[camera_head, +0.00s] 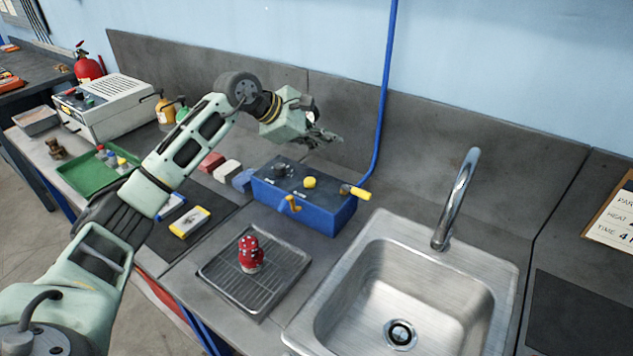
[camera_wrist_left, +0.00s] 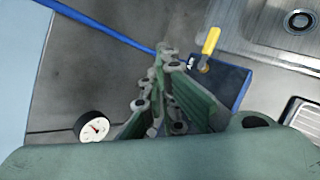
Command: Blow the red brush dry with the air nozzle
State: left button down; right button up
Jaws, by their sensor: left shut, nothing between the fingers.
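The red brush (camera_head: 250,254), with pale spots, stands upright on a dark ribbed tray (camera_head: 213,271) in the head view. A yellow-handled piece (camera_head: 355,192), likely the air nozzle, sits at the right end of the blue box (camera_head: 330,217); its yellow handle also shows in the left wrist view (camera_wrist_left: 209,43). My left gripper (camera_head: 327,138) is shut and empty, above and behind the blue box, apart from the yellow handle. In the left wrist view its fingers (camera_wrist_left: 165,75) hide part of the box. My right gripper is not in view.
A blue hose (camera_head: 384,95) runs up the wall behind the box. A steel sink (camera_head: 335,317) with a tall faucet (camera_head: 457,200) lies right of the tray. A green tray (camera_head: 75,180), yellow-edged blocks (camera_head: 190,222) and coloured blocks (camera_head: 227,171) lie left. A gauge (camera_wrist_left: 92,126) shows in the wrist view.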

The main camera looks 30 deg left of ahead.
pick_arm(q)
jog(key=shift+s+a+y, duration=0.15)
jog(key=shift+a+y, duration=0.35)
jog(key=shift+a, duration=0.65)
jog(key=b, duration=0.5)
send_over(310, 183)
jog(key=d, duration=0.1)
notch_tip(310, 183, down, 8)
jog(key=shift+d+r, duration=0.15)
jog(key=shift+r, duration=0.05)
jog(key=shift+f+b, duration=0.4)
jog(key=shift+f, duration=0.25)
